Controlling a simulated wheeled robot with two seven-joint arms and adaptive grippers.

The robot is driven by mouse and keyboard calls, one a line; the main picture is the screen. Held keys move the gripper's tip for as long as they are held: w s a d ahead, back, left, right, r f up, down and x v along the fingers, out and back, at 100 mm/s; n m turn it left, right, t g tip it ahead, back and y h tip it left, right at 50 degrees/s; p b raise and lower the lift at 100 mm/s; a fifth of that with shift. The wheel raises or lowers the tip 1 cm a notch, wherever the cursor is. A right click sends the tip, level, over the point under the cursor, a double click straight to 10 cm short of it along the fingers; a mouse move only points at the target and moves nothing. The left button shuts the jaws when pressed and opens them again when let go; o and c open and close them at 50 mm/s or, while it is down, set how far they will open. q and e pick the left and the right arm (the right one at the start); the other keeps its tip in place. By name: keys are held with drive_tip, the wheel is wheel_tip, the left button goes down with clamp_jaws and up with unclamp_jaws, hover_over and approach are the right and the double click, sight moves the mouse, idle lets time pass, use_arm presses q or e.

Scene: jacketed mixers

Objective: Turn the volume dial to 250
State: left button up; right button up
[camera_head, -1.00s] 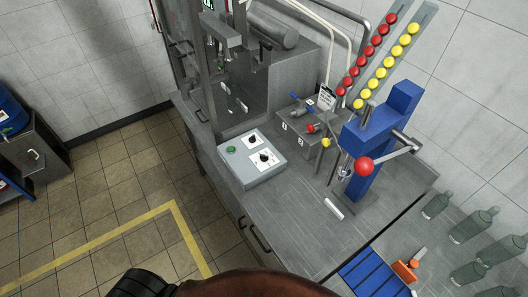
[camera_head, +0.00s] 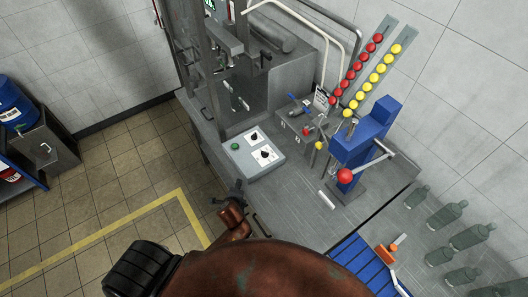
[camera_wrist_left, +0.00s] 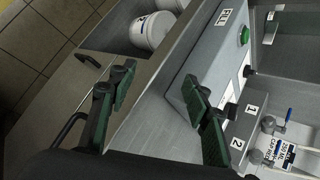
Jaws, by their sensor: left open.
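The grey control box (camera_head: 246,168) sits on the steel bench in the head view. It has a green button (camera_head: 235,146) and two black dials on white plates, an upper one (camera_head: 254,136) and a lower one (camera_head: 265,154). I cannot read their scales, nor tell which is the volume dial. My left gripper (camera_head: 232,191) is open and empty, at the bench's front edge, apart from the box. In the left wrist view, its spread fingers (camera_wrist_left: 158,80) show before the box (camera_wrist_left: 190,68), marked FILL; the right finger partly hides it. My right gripper is not in view.
Right of the box are numbered valves (camera_head: 296,128) and a blue press (camera_head: 362,145) with a red-knobbed lever. A steel machine (camera_head: 277,85) stands behind. Bare bench (camera_head: 290,205) lies in front.

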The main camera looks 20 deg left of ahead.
sight(265, 153)
use_arm(q)
drive_tip(key=w+d+r+m+t, duration=0.1)
drive_tip(key=w+r+m, duration=0.1)
drive_tip(key=m, duration=0.1)
drive_tip(key=w+r+m+t+p, duration=0.1)
drive_tip(key=w+r+m, duration=0.1)
drive_tip(key=w, duration=0.1)
drive_tip(key=w+d+r+m+t, duration=0.1)
drive_tip(key=w+r+m, duration=0.2)
drive_tip(key=shift+d+m, duration=0.3)
drive_tip(key=shift+d, duration=0.05)
drive_tip(key=w+d+m, duration=0.1)
drive_tip(key=m, duration=0.1)
drive_tip(key=w+d+m+t, duration=0.1)
drive_tip(key=w+m, duration=0.1)
drive_tip(key=w+d+m, duration=0.1)
drive_tip(key=w+m, duration=0.1)
drive_tip(key=m, duration=0.1)
drive_tip(key=shift+w+d+t+h, duration=0.15)
drive_tip(key=shift+t+h, duration=0.25)
drive_tip(key=shift+w+m, duration=0.25)
drive_tip(key=shift+m, duration=0.05)
drive_tip(key=x, duration=0.7)
drive_tip(key=shift+w+f+b, duration=0.1)
drive_tip(key=shift+w+b, duration=0.05)
drive_tip(key=shift+b, duration=0.15)
drive_tip(key=shift+c, duration=0.5)
drive_tip(key=c, duration=1.1)
drive_tip(key=shift+o, duration=0.2)
